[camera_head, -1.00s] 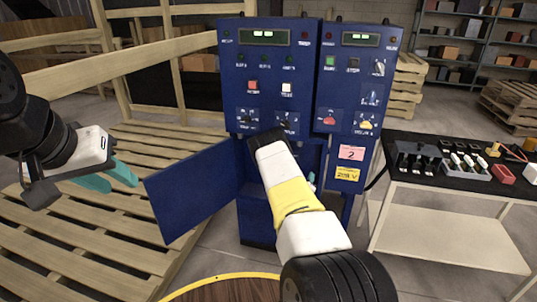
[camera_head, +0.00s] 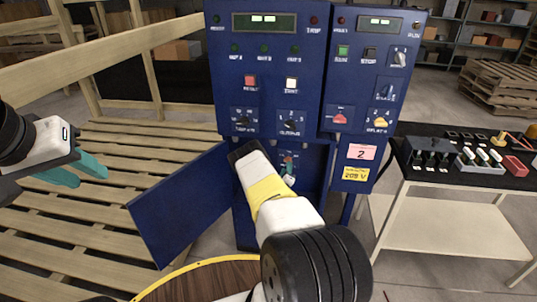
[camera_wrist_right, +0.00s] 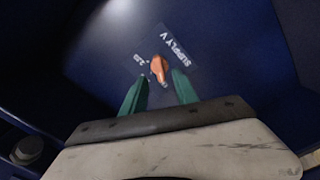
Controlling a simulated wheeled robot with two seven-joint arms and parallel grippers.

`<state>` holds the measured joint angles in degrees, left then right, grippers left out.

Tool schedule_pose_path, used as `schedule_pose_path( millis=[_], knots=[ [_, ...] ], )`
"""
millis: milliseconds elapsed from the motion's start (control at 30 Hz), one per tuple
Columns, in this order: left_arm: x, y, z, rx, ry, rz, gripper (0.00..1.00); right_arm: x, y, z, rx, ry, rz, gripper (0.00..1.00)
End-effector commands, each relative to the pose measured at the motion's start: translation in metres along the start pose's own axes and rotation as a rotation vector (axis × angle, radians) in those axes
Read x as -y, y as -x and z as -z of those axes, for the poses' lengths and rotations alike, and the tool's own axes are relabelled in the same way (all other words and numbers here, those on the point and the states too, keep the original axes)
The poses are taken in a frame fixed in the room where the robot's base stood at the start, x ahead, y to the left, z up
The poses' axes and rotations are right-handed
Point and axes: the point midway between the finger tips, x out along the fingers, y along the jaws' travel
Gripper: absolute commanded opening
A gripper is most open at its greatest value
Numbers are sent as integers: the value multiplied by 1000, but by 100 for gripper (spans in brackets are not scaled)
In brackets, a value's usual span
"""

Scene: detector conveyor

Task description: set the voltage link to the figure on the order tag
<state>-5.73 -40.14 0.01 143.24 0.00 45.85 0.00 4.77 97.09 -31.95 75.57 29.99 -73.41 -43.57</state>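The voltage link is a small orange piece (camera_wrist_right: 158,68) on a dark blue panel, beside a "SUPPLY V" label (camera_wrist_right: 180,48) and a partly legible figure, in the right wrist view. My right gripper (camera_wrist_right: 159,75) is open, its teal fingertips on either side of the link's near end with gaps visible; contact is not clear. In the head view my right arm reaches into the open lower compartment of the blue cabinet (camera_head: 262,62). A yellow tag (camera_head: 356,174) on the cabinet appears to read 208 V. My left gripper (camera_head: 92,177) is open and empty at the left.
The cabinet's blue door (camera_head: 180,205) hangs open to the left. A pink tag (camera_head: 361,152) reads 2. A table (camera_head: 440,190) with fuse-like parts stands right, wooden pallets (camera_head: 70,235) left. A round wooden top (camera_head: 205,280) lies in front.

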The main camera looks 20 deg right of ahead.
Motion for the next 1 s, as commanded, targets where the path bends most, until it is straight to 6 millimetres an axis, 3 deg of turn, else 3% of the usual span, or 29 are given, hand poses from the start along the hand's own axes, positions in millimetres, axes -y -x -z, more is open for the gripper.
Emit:
schedule_pose_path(
  millis=[233,600,800,1000],
  knots=[
    [0,0,0,0,0,0,36,0,-32,0,-1,-1,-1,35],
    [0,0,0,0,0,0,36,0,-38,0,0,0,1,35],
    [0,0,0,0,0,0,36,0,-38,0,0,0,1,0],
    [0,0,0,1,0,0,36,0,-38,0,0,-1,1,0]
  ],
)
